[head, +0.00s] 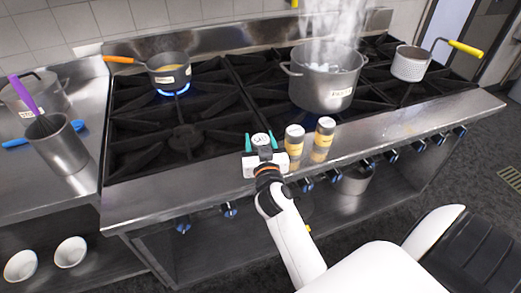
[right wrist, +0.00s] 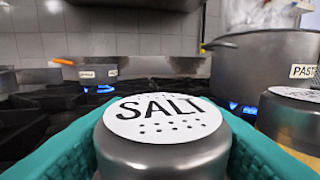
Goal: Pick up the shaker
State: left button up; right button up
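The salt shaker (head: 261,140) has a white top and stands at the front edge of the stove in the head view. In the right wrist view its round lid marked SALT (right wrist: 165,117) fills the middle, above a grey metal body. My right gripper (head: 261,143) has its teal fingers on both sides of this shaker. In the right wrist view the fingers press up against its sides with no gap showing, so it looks shut on the shaker. The shaker is upright; its lower part is hidden. My left gripper is not in view.
Two more shakers with yellowish labels (head: 294,140) (head: 325,137) stand close to the right. A steaming pot (head: 322,92) and an orange-handled saucepan (head: 168,74) sit on lit burners. A metal utensil container (head: 58,148) stands left.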

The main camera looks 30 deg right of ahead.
jog(key=shift+w+d+f, duration=0.1)
jog(key=shift+f, duration=0.05)
jog(key=c, duration=0.3)
jog(key=shift+w, duration=0.1)
jog(key=shift+c, duration=1.4)
notch_tip(320, 180, up, 10)
jog(key=shift+r+p, duration=0.1)
jog(key=shift+p, duration=0.65)
pick_arm(q)
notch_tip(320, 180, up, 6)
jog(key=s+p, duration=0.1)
jog(key=p, duration=0.3)
pick_arm(e)
notch_tip(320, 180, up, 5)
jog(key=shift+f, duration=0.1)
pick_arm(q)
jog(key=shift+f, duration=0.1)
